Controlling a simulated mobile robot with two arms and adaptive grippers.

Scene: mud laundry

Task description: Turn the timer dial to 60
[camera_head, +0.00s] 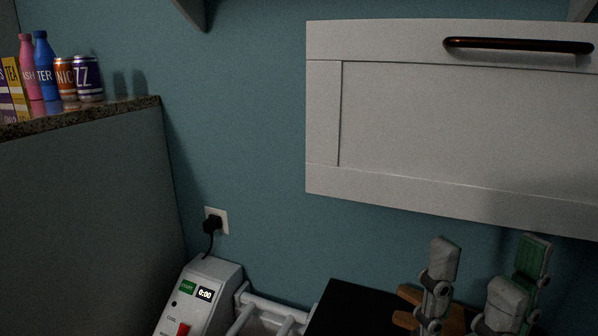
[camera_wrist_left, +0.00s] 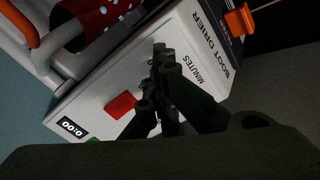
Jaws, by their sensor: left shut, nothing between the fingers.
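The white boot drier's control box (camera_head: 210,289) is at the bottom left of the head view, with a display (camera_head: 205,294) reading 0:00, a green START button (camera_head: 187,287) and a red switch (camera_head: 183,329). In the left wrist view the box shows the words BOOT DRIER and MINUTES, the red switch (camera_wrist_left: 120,105) and the display (camera_wrist_left: 73,127). My left gripper (camera_wrist_left: 158,77) is shut and empty in front of the panel beside MINUTES. The timer dial is not clearly visible; the fingers cover that area. I cannot tell whether they touch it. My right gripper (camera_head: 488,268) is open and empty at lower right.
A white cabinet (camera_head: 450,120) with a dark handle hangs above my right gripper. White rack bars (camera_head: 270,308) stand beside the control box. A plug (camera_head: 212,224) sits in the wall socket. A counter (camera_head: 90,115) at left holds bottles and cans. Red dotted fabric (camera_wrist_left: 100,15) is near the drier.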

